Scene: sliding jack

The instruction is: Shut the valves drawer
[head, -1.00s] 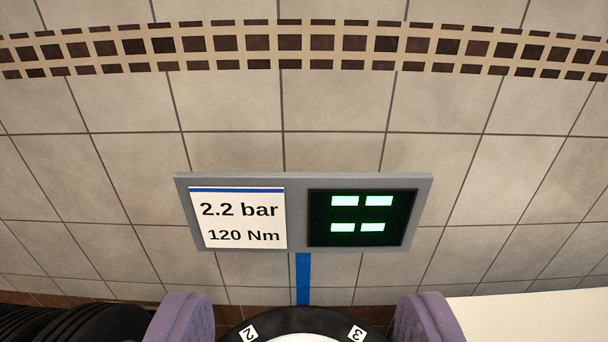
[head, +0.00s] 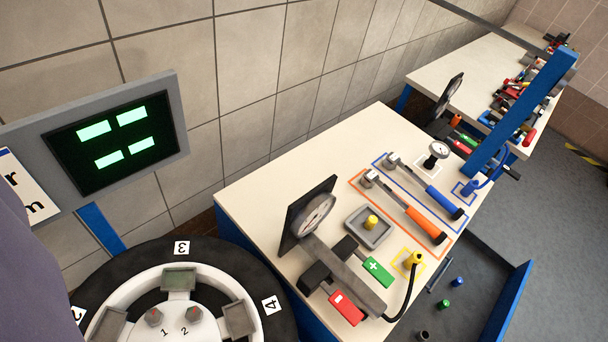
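An open blue drawer (head: 510,298) shows at the lower right, pulled out from the front of the near workbench (head: 262,185). It has a blue front wall and a grey floor. On the floor are small blue (head: 457,282), green (head: 444,303) and dark (head: 422,334) caps and a thin grey strip. The lower end of the drawer is cut off by the picture edge, and I see no label on it. My gripper's fingertips do not show. A smooth purple-grey shape (head: 25,280) fills the lower left edge; I cannot tell what it is.
The bench top bears gauges, orange and blue wrenches and a hose. Farther back is a second bench (head: 440,75) with tools and a blue post (head: 520,110).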

